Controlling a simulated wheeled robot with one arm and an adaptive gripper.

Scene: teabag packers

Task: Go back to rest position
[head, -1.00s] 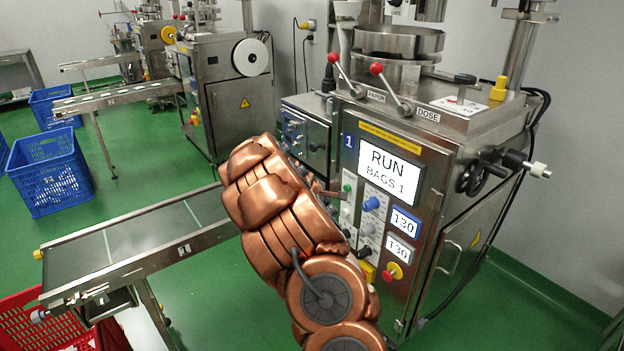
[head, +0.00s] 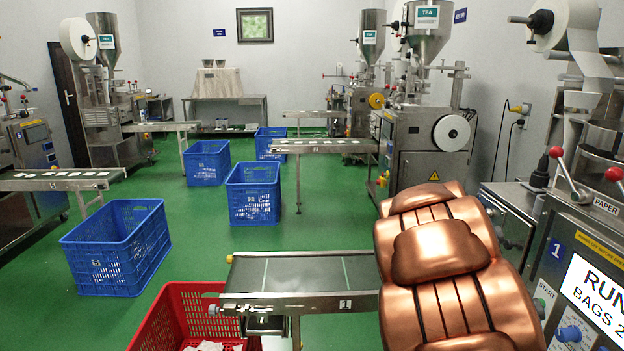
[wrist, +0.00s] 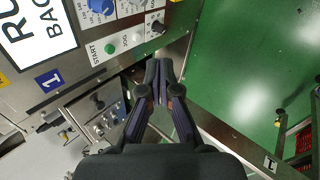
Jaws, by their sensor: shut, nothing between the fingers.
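My gripper (wrist: 158,88) is shut and empty in the wrist view, its fingertips together in front of the machine's side and above the green floor. My copper-coloured arm covers the lower right of the head view and hides the gripper there. Machine 1 (head: 586,240) stands at the right edge of the head view, its screen (head: 595,290) partly cut off and reading RUN, BAGS 2. In the wrist view its panel (wrist: 125,45) lies at the upper left, with a START label, buttons and a blue knob.
A conveyor (head: 300,272) marked 1 runs left from machine 1, with a red crate (head: 180,318) at its end. Blue crates (head: 118,250) stand on the green floor (head: 200,225). Other packing machines (head: 420,150) stand further back. Open floor lies at the centre left.

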